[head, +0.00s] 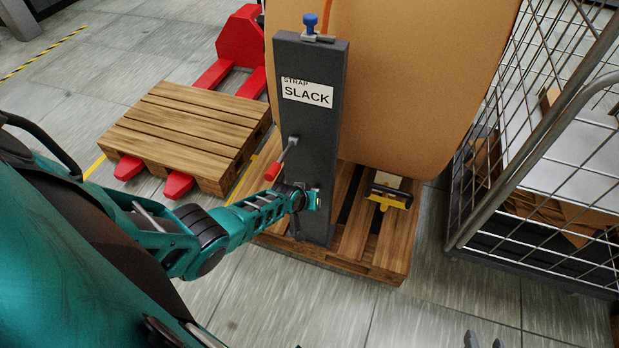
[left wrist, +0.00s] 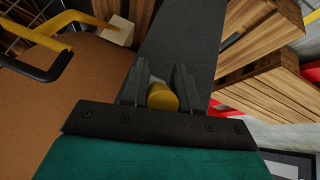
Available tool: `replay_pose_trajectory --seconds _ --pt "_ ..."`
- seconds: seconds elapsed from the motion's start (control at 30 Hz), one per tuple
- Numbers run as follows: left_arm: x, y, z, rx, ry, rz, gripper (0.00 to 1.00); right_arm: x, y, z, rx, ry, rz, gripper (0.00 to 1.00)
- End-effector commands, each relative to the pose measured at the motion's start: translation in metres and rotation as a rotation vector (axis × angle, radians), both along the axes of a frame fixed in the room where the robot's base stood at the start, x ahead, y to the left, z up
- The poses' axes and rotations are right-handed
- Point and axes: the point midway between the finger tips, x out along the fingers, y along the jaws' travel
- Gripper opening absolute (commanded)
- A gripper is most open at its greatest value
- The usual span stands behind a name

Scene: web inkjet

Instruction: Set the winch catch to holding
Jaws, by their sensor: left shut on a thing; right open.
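A dark upright post (head: 312,130) stands at the edge of a loaded pallet and bears a sign (head: 307,93) reading "STRAP SLACK". A lever with a red grip (head: 273,171) sticks out of its left side. A blue knob (head: 310,20) stands on its top. My left gripper (head: 310,198) is at the post, below the lever. In the left wrist view its fingers (left wrist: 160,90) are shut on a yellow knob (left wrist: 162,97) in front of the post's dark face. Which part is the winch catch I cannot tell. My right gripper (head: 484,341) is open at the bottom edge, only its fingertips showing.
A large brown wrapped load (head: 420,80) stands behind the post on a wooden pallet (head: 375,262). A yellow bracket with a black bar (head: 388,199) sits right of the post. A wire cage cart (head: 500,190) is at right, a red pallet truck (head: 238,45) under another pallet (head: 185,130) at left.

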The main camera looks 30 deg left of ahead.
Motion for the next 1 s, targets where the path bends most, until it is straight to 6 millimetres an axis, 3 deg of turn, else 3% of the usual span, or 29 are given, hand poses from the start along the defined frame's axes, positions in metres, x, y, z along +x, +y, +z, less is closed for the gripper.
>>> replay_pose_trajectory --seconds 0.4,0.43,0.6,1.0 --pt "0.0028 0.0002 0.0023 -0.003 0.003 0.002 0.00 0.0000 -0.0006 0.0002 -0.001 -0.002 -0.002 0.43" --pt "0.0029 0.0001 0.0023 -0.003 0.001 0.002 0.31 -0.0001 -0.0006 0.0000 -0.001 -0.002 -0.002 0.43" --pt "0.0019 0.0003 0.0017 -0.003 0.004 0.001 0.47 -0.0007 -0.0007 -0.0003 -0.001 0.000 -0.001 0.43" --pt "-0.0037 0.0001 0.0094 -0.002 0.006 0.000 0.50 -0.0017 -0.0004 0.0085 -0.001 0.004 -0.001 0.43"
